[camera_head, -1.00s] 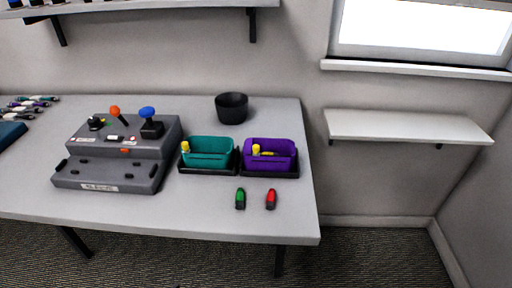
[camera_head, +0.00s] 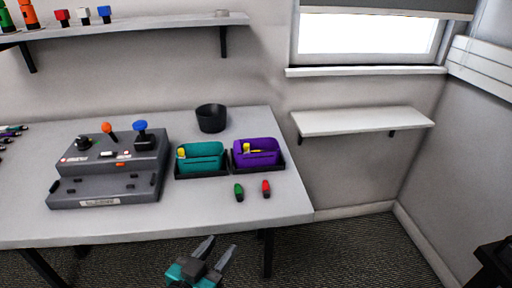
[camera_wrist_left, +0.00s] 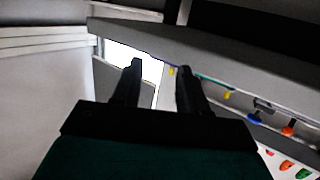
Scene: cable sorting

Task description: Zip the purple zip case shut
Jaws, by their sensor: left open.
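The purple zip case (camera_head: 256,156) sits in a black tray near the right end of the grey table in the head view. My left gripper (camera_head: 219,245) is in front of the table's front edge, apart from both cases. Its two fingers are spread with nothing between them. The fingers also show in the left wrist view (camera_wrist_left: 160,68). My right gripper is in neither view.
A grey console (camera_head: 110,168) with knobs fills the table's left part. A black cup (camera_head: 211,118) stands behind the cases. A green piece (camera_head: 239,192) and a red piece (camera_head: 266,188) lie in front of them. The table's front right corner (camera_head: 290,212) is clear.

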